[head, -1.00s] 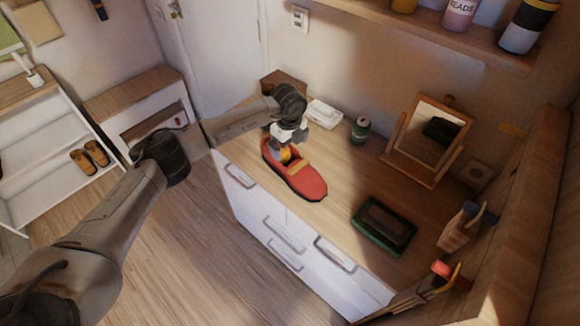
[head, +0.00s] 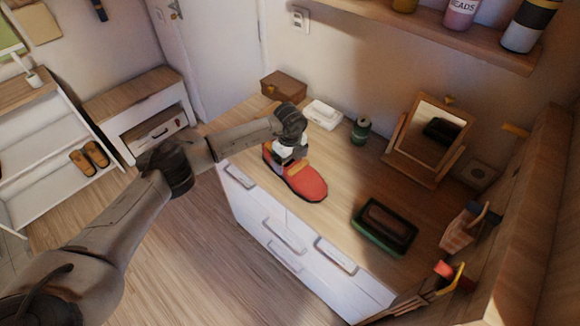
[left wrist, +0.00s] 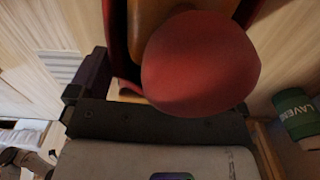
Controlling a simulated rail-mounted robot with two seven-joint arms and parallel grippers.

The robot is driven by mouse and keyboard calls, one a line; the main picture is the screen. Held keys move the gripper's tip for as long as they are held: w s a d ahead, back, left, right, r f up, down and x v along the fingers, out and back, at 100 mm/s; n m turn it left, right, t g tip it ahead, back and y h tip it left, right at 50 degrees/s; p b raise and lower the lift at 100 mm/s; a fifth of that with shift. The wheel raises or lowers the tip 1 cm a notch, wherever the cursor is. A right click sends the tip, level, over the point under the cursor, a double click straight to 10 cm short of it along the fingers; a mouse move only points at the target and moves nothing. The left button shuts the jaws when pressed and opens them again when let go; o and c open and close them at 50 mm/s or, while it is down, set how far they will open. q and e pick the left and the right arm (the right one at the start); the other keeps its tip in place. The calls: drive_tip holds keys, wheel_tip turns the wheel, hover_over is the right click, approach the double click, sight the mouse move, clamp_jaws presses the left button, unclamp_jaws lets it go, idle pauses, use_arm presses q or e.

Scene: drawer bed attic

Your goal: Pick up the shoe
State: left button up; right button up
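The red shoe (head: 308,184) lies on the wooden top of the white dresser, its toe toward the lower right. My left gripper (head: 288,158) is down at its rear part, and my arm hides some of the shoe. In the left wrist view the red shoe (left wrist: 200,65) fills the upper middle, close to the gripper, with a tan inner part behind. One dark finger shows left of the shoe; the other is hidden, so I cannot tell whether the gripper is open or has closed on the shoe. My right gripper is not in view.
A green can (head: 361,130), a white case (head: 323,114) and a brown box (head: 284,86) stand behind the shoe. A mirror (head: 430,138) and a dark green tray (head: 362,234) are to the right. Dresser top between shoe and tray is clear.

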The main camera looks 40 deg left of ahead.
use_arm(q)
drive_tip(key=c, duration=0.6)
drive_tip(key=shift+r, duration=0.15)
